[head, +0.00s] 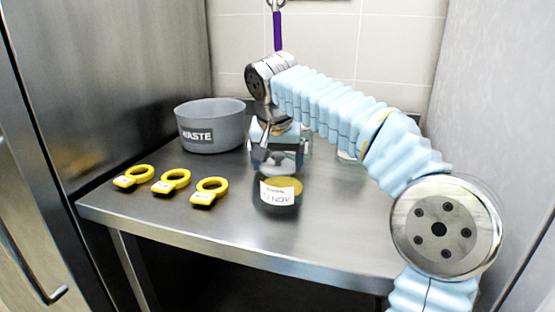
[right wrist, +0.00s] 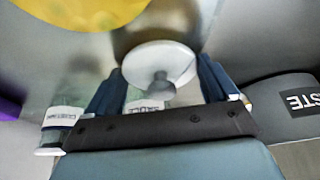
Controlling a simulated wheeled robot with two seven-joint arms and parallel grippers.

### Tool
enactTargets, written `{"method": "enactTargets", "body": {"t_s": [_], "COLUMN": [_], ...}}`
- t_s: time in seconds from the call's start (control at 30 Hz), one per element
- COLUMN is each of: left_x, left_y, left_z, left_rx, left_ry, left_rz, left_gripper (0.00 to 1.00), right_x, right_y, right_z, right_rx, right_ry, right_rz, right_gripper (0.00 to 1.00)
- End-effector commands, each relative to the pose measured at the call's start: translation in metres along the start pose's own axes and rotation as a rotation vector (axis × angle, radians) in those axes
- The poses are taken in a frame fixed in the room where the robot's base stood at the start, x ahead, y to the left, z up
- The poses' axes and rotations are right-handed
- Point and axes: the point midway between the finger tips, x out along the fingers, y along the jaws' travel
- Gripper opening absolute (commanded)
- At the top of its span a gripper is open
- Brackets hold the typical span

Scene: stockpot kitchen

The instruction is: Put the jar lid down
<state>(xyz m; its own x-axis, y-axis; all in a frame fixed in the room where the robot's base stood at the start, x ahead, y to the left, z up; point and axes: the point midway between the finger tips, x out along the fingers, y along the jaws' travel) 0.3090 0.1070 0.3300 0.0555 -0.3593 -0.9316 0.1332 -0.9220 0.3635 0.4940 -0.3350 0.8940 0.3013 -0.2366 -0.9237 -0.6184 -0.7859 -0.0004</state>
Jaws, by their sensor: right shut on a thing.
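The jar lid (right wrist: 148,62) is a pale round disc with a grey knob, seen between the fingers in the right wrist view. My right gripper (head: 277,154) is shut on it, over the counter in the head view. There the lid (head: 285,163) is partly hidden by the fingers. The dark jar with yellow contents and a date label (head: 278,196) stands just in front of and below the gripper. Its yellow top also shows in the right wrist view (right wrist: 80,10). The lid appears apart from this jar. My left gripper is not in view.
The steel counter (head: 225,226) holds a grey WASTE bin (head: 211,128) at the back left and three yellow tagged rings (head: 172,181) at the left. Labelled glass containers (right wrist: 62,118) stand behind the gripper. Bare counter lies to the right of the dark jar.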

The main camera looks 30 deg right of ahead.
Motion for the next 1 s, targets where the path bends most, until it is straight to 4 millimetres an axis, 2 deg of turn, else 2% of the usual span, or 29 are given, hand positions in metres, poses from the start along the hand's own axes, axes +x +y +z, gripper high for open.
{"method": "enactTargets", "body": {"t_s": [0.03, 0.1, 0.33, 0.47, 0.57, 0.8, 1.0], "left_x": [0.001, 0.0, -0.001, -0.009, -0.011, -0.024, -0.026], "left_y": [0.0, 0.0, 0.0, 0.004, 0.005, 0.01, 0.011], "left_z": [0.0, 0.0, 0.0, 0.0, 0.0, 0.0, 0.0], "left_rx": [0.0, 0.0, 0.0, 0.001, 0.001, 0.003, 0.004], "left_ry": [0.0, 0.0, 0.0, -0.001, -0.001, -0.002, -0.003], "left_rz": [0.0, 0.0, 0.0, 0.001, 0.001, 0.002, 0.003], "left_gripper": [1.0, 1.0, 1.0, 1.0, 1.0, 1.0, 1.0], "right_x": [0.001, 0.0, -0.001, -0.013, -0.032, -0.091, -0.119], "right_y": [0.0, 0.0, 0.0, 0.0, -0.001, -0.001, -0.001], "right_z": [0.0, 0.0, -0.001, -0.005, -0.005, -0.005, -0.004], "right_rx": [0.0, 0.0, 0.0, 0.001, 0.0, 0.0, -0.001], "right_ry": [0.0, 0.0, 0.0, 0.001, 0.003, 0.002, 0.001], "right_rz": [0.0, 0.0, 0.0, -0.001, -0.003, -0.003, -0.001], "right_gripper": [0.91, 1.0, 1.0, 1.0, 1.0, 1.0, 1.0]}}
